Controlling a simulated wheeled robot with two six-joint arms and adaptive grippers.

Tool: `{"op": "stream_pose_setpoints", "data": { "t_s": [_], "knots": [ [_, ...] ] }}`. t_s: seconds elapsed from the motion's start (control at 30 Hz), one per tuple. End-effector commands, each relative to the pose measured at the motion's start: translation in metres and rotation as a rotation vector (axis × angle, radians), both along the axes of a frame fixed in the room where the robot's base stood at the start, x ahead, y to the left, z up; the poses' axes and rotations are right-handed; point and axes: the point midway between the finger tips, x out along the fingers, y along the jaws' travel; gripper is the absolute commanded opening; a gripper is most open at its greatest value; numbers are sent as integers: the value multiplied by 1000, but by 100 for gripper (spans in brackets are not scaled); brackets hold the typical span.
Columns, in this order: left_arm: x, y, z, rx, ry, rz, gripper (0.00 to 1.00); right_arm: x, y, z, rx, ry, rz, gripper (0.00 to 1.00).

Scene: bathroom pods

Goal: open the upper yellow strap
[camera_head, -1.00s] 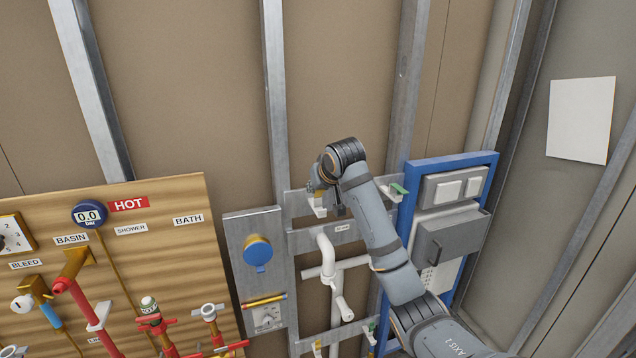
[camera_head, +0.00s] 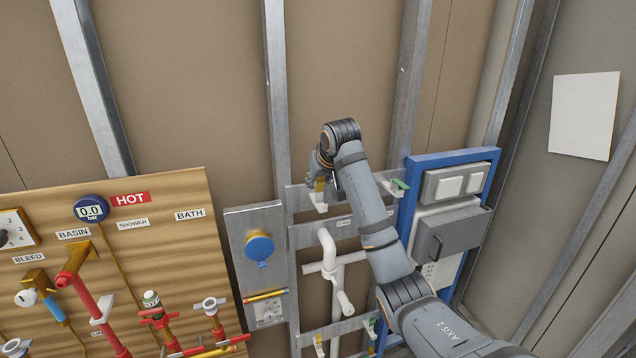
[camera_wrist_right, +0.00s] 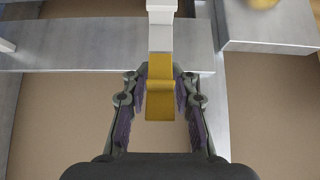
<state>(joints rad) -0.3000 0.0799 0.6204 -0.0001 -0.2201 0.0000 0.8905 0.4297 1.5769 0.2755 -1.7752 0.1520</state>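The upper yellow strap (camera_wrist_right: 159,100) hangs from a white clip (camera_wrist_right: 161,25) in the right wrist view. The strap also shows in the head view (camera_head: 319,187), above the white clip foot (camera_head: 320,205) on the upper metal rail. My right gripper (camera_wrist_right: 160,75) is partly open, with one finger on each side of the strap. Narrow gaps seem to separate the fingers from it; contact at the tips is unclear. In the head view, my right wrist hides most of the gripper. My left gripper is not in view.
White pipework (camera_head: 329,262) stands below the strap. A grey plate with a blue round cap (camera_head: 260,247) is to the left. A blue-framed panel with a grey box (camera_head: 452,240) is to the right. A lower strap (camera_head: 319,343) sits near the bottom.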

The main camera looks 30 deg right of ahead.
Motion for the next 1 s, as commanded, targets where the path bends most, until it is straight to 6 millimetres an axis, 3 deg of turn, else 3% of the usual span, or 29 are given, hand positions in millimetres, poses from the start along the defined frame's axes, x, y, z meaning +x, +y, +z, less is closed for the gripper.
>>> {"op": "stream_pose_setpoints", "data": {
  "t_s": [0.1, 0.4, 0.8, 1.0],
  "knots": [
    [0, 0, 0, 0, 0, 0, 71, 0, 0, 0, 0, 1, 0, 43],
    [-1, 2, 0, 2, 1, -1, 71, -1, 0, 1, -1, 0, -1, 43],
    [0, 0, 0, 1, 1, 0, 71, -42, 10, 51, 0, -1, 0, 43],
    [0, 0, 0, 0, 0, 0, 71, -47, 11, 57, 0, 2, 0, 43]
  ]
}}
